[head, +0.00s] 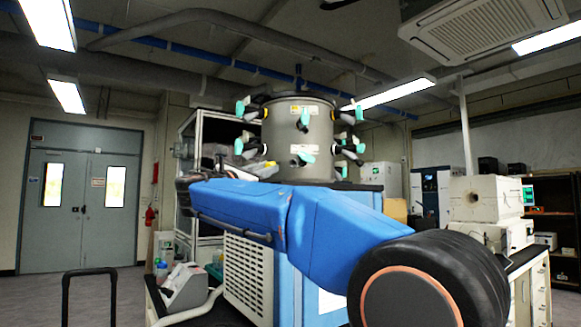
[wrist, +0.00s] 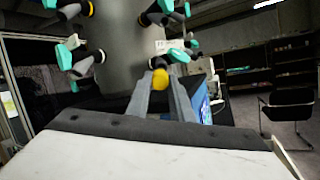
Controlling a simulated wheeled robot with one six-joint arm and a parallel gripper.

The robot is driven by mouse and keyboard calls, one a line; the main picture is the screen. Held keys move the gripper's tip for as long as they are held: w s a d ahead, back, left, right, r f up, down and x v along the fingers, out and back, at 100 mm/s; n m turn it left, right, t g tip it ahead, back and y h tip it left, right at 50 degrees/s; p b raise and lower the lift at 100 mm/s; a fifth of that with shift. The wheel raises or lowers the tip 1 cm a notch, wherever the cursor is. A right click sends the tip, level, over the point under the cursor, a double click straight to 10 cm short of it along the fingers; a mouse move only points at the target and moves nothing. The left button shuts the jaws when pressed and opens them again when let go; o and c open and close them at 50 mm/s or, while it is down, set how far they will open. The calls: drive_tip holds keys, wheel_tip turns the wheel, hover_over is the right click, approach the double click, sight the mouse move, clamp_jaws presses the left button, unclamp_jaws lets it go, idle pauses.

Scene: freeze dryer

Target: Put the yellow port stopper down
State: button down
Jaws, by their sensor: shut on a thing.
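The yellow port stopper (wrist: 160,79) is a small rounded yellow piece in the wrist view. My gripper (wrist: 160,84) is shut on it, and its two grey fingers press it from both sides at their tips. The grey drum of the freeze dryer (head: 300,138) carries ports with teal valve handles around its side. In the wrist view the drum (wrist: 112,45) stands just beyond the fingers, left of the stopper. I cannot tell whether the stopper touches a port. In the head view my blue arm hides the lower front of the machine, and the stopper is not clearly visible.
A teal-handled valve (wrist: 178,55) is close beyond the fingertips. A white-framed cabinet (head: 198,140) stands left of the drum. White boxy equipment (head: 487,198) stands on a bench at the right. A chair (wrist: 290,108) is at the right in the wrist view, with open floor around it.

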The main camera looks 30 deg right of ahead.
drive_tip(key=shift+d, duration=0.1)
drive_tip(key=shift+w+d, duration=0.35)
drive_tip(key=shift+d, duration=0.4)
drive_tip(key=shift+w+d, duration=0.35)
drive_tip(key=shift+d, duration=0.45)
drive_tip(key=shift+w+d, duration=0.35)
drive_tip(key=shift+d, duration=0.4)
drive_tip(key=shift+s, duration=0.1)
